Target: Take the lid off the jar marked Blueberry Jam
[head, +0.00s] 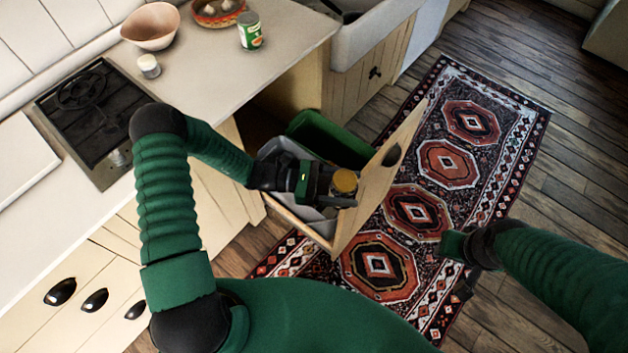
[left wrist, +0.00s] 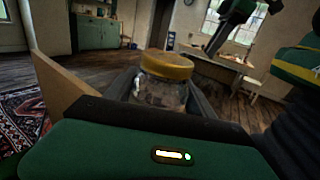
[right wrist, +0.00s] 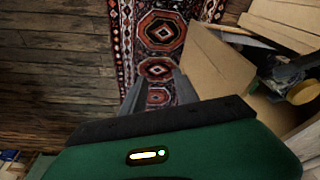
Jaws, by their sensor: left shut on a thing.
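A clear glass jar (left wrist: 158,94) with a gold-yellow lid (left wrist: 167,65) is between the fingers of my left gripper (head: 338,190). The lid is on the jar, and it shows in the head view (head: 345,181) above the open drawer. My left gripper is shut on the jar's body, below the lid. No label can be read, so I cannot tell whether it says Blueberry Jam. My right gripper (right wrist: 157,88) is open and empty over the rug, apart from the jar. The lid also shows at the right edge of the right wrist view (right wrist: 303,92).
The pull-out drawer (head: 376,184) stands open with a green bin (head: 332,146) and a grey bin (head: 277,148). On the counter (head: 205,75) are a hob (head: 88,112), a pink bowl (head: 152,24), a small white-lidded jar (head: 149,66) and a green can (head: 249,31). The patterned rug (head: 470,122) is clear.

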